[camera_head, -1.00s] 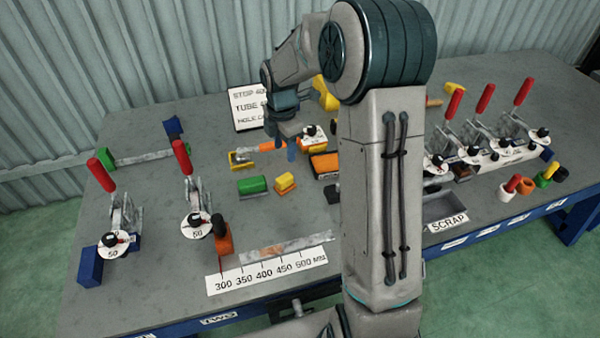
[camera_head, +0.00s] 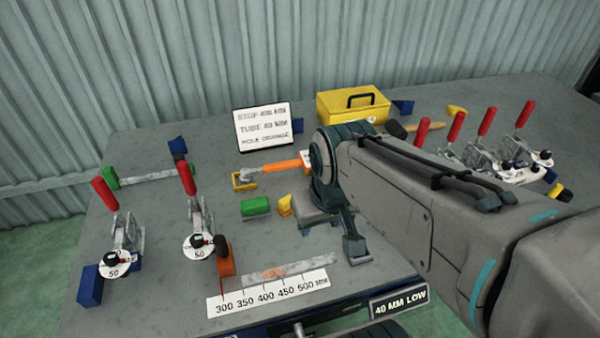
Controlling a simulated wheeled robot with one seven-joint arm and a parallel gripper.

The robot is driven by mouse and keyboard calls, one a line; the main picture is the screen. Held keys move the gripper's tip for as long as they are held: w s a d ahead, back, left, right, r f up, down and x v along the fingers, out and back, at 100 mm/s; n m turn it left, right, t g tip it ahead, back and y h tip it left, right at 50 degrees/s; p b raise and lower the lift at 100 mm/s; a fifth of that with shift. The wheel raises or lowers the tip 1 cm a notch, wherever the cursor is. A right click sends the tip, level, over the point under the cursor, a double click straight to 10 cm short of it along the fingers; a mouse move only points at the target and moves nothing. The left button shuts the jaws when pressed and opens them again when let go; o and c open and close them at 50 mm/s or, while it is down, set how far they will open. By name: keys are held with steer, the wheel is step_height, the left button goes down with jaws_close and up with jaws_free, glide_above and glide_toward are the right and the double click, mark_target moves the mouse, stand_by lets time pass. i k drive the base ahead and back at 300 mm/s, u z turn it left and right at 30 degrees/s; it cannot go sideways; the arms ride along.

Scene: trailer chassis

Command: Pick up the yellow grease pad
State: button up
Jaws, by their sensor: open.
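A small yellow block (camera_head: 285,204), which looks like the yellow grease pad, sits on the grey bench just right of a green block (camera_head: 255,206). Its right side is partly hidden by my wrist. My gripper (camera_head: 330,240) points down over the bench, to the right of and nearer the camera than the yellow block. It is open with nothing seen between its fingers. How high it is above the bench I cannot tell.
A yellow tray (camera_head: 240,182) with an orange-handled tool (camera_head: 283,166) lies behind. A yellow toolbox (camera_head: 352,104) and a sign (camera_head: 263,127) stand at the back. Red-handled clamps (camera_head: 187,178) stand left and right. A printed scale (camera_head: 268,292) lies in front.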

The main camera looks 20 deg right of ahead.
mark_target(284, 209)
steer(key=k, duration=0.5)
steer(key=u, duration=1.1)
steer(key=i, duration=0.65)
steer(key=z, duration=1.45)
